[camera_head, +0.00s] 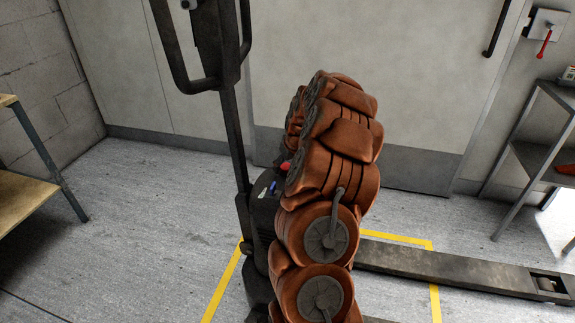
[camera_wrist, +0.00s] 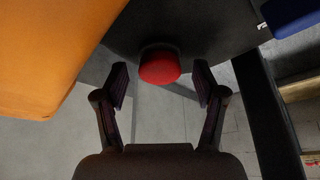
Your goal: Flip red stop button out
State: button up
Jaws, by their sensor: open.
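The red stop button (camera_wrist: 160,66) shows in the wrist view as a round red knob on a dark housing (camera_wrist: 190,25). My gripper (camera_wrist: 161,82) is open, with one finger to the left of the button and one to the right; I cannot tell whether either touches it. In the head view a small part of the red button (camera_head: 285,166) shows on the dark body of the pallet truck (camera_head: 264,200), mostly hidden behind my brown arm. My gripper is hidden behind my arm in the head view.
The pallet truck's handle (camera_head: 233,110) rises beside my arm, and its fork (camera_head: 450,268) reaches right over yellow floor tape (camera_head: 222,285). A blue part (camera_head: 272,187) sits near the button. A shelf (camera_head: 540,130) stands right, a wooden table (camera_head: 22,197) left. The floor at left is clear.

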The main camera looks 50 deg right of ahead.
grip_shut()
dwell(0.4)
jog(key=shift+w+d+r, duration=0.1)
jog(key=shift+r, duration=0.75)
jog(key=shift+c, duration=1.7)
grip_release()
jog(key=shift+r, duration=0.1)
jog(key=o, duration=0.3)
jog(key=shift+o, duration=0.2)
